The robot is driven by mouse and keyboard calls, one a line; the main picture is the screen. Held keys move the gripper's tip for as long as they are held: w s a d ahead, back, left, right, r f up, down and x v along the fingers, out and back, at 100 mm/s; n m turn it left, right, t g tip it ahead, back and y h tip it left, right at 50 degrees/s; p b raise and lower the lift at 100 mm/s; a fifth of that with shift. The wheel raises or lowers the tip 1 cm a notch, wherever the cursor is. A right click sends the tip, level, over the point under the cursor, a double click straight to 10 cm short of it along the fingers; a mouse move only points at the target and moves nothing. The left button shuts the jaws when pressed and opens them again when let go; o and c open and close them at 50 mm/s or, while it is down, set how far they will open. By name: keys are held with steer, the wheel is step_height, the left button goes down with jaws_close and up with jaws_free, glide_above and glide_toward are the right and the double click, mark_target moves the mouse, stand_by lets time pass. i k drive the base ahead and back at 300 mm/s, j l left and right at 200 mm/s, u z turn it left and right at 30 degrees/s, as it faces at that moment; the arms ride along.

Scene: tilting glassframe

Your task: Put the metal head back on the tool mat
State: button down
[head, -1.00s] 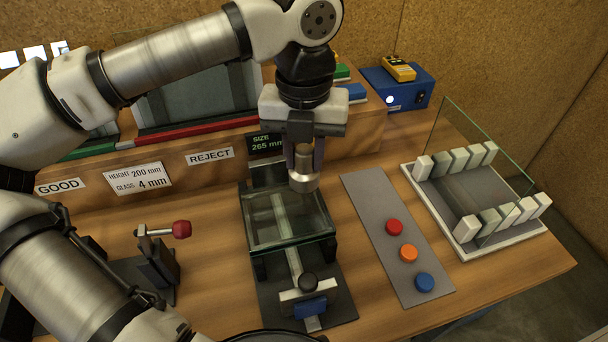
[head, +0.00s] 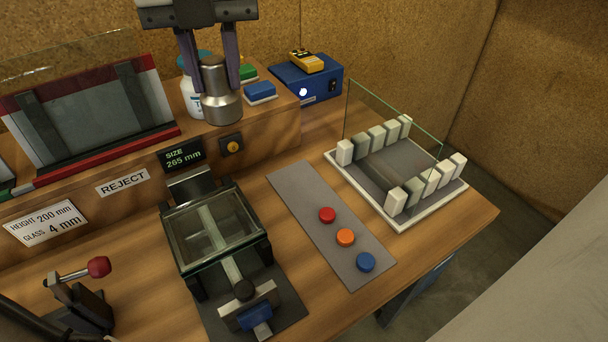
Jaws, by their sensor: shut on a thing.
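The metal head (head: 219,92) is a silver, stepped cylinder with a wider lower part. My gripper (head: 208,66) is shut on its narrower upper part and holds it upright in the air, in front of the raised back shelf. The grey tool mat (head: 303,200) lies on the table to the right of the glass fixture. A red disc (head: 327,215), an orange disc (head: 345,238) and a blue disc (head: 366,262) sit on its front half. The far half of the mat is bare. The head is up and to the left of the mat in the picture.
A glass-topped fixture (head: 214,232) with a clamp stands left of the mat. A white rack (head: 402,226) holding a glass pane stands to the right. A blue box (head: 309,84) with a yellow device, a white bottle (head: 190,98) and coloured blocks are behind. A red-knobbed lever (head: 98,267) is front left.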

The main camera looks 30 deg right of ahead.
mark_target(300, 185)
steer(key=l+z, duration=0.4)
steer(key=l, duration=0.35)
steer(key=i+l+z, duration=0.3)
steer(key=l, duration=0.3)
steer(key=i+j+z, duration=0.1)
